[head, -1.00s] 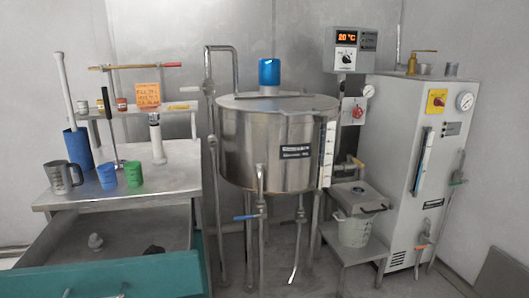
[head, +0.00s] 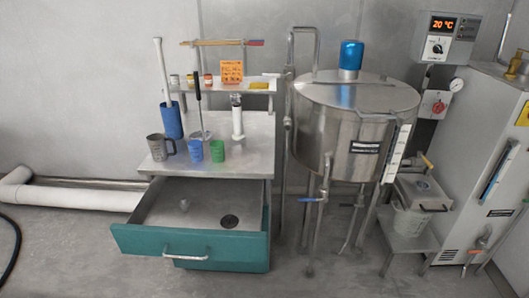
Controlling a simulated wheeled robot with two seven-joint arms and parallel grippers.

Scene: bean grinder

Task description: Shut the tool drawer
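The tool drawer (head: 128,238) has a teal front and a metal handle (head: 185,257). It is pulled out toward me from under a metal worktable (head: 257,163). Neither of my grippers shows in the head view, and nothing touches the drawer handle.
On the worktable stand a grey mug (head: 160,147), a blue cup (head: 195,151), a green cup (head: 217,151) and a tall blue container (head: 171,121). A steel tank (head: 330,130) stands to the right. Floor in front is clear.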

